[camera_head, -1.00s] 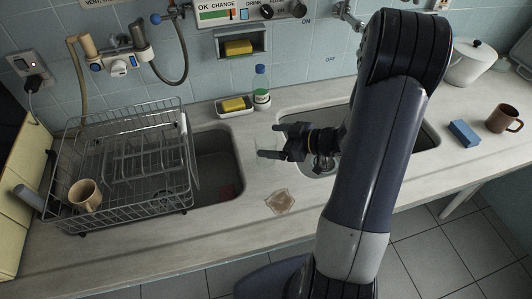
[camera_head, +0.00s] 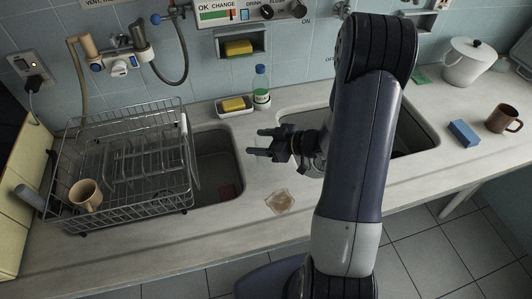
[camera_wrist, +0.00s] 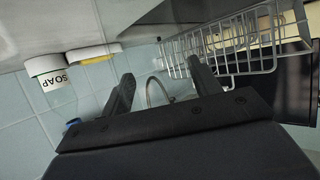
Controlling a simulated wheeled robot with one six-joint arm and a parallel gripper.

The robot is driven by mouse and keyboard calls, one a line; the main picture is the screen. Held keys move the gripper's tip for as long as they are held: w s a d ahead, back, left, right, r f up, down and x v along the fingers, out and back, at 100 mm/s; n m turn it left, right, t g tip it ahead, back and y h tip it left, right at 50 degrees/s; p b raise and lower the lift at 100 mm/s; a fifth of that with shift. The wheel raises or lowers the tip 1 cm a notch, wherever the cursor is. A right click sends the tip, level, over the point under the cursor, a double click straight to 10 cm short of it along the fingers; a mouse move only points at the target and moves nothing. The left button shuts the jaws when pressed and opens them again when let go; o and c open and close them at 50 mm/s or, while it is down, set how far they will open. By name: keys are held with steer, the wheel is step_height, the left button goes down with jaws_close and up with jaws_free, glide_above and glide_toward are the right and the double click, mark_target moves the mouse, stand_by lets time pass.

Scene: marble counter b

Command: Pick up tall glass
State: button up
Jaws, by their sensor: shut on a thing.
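My gripper (camera_head: 254,142) is over the counter strip between the two sinks, its fingers pointing left. In the wrist view its two fingers (camera_wrist: 160,72) stand apart, with a gap between them. It is shut on the tall glass, which is clear and barely shows between the fingers. I cannot make out the glass's full outline or whether its base touches the counter.
A wire dish rack (camera_head: 118,205) with a tan mug (camera_head: 86,195) stands left. A soap bottle (camera_head: 261,90) and yellow sponge (camera_head: 234,104) are behind. A blue block (camera_head: 464,133), brown mug (camera_head: 503,118) and white pot (camera_head: 468,65) are right. A flat brownish piece (camera_head: 280,202) lies in front.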

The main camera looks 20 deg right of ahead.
steer(key=c, duration=0.5)
